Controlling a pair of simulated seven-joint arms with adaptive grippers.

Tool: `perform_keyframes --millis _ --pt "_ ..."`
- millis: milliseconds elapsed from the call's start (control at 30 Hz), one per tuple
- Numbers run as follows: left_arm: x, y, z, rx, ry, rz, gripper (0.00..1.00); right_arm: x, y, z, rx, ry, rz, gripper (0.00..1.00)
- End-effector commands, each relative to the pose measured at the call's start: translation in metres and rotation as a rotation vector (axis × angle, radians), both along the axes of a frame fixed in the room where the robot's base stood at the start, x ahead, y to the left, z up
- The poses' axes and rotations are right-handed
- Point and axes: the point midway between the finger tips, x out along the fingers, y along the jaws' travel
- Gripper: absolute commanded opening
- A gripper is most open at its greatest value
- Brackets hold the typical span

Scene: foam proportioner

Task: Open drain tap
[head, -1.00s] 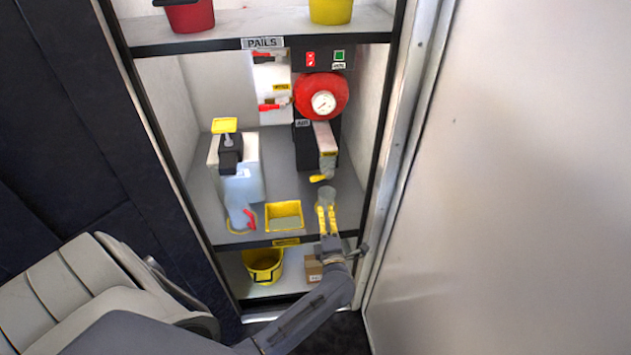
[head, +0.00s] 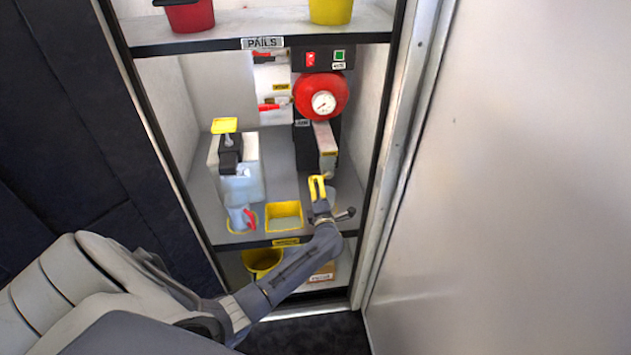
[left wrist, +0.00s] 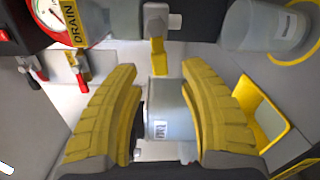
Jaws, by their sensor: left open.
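The drain tap shows in the left wrist view as a grey body (left wrist: 155,20) with a yellow lever (left wrist: 158,57) hanging from it. A yellow DRAIN label (left wrist: 75,22) is beside it on the left. My left gripper (left wrist: 158,72) is open, with its yellow fingers on either side of the lever's line. The lever lies between and just beyond the fingertips, and I see no clear contact. In the head view my left gripper (head: 318,180) is just below the pale drain housing (head: 325,138) and hides the tap. My right gripper is not in view.
A red round tank with a gauge (head: 321,98) is above the housing. A yellow tray (head: 284,216), a clear jug (head: 241,218) and a white canister (head: 240,172) stand to the left. The cabinet's right frame (head: 385,150) is close.

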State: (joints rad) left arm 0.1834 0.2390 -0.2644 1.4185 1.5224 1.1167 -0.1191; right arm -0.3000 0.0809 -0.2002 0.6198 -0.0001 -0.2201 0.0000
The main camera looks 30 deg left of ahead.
Motion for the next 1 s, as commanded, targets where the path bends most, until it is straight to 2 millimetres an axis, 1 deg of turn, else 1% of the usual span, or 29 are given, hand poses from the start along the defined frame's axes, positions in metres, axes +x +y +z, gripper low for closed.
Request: perform_keyframes --millis 100,300,500,767,800,1000 --pt "0.012 0.012 0.001 0.003 0.001 0.0 0.42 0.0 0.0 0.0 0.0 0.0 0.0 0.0" --pt "0.024 0.022 0.0 0.001 0.001 0.0 0.42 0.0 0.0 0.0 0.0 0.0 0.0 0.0" --pt "0.029 0.027 0.0 0.0 0.0 0.0 0.42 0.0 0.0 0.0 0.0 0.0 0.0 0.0" --pt "0.029 0.027 0.0 0.0 0.0 0.0 0.42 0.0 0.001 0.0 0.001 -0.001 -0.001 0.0" --pt "0.029 0.027 0.0 0.0 0.0 0.0 0.43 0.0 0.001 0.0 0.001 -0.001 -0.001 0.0" --pt "0.029 0.027 0.0 0.001 0.001 0.0 0.2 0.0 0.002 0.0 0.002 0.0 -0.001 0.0"
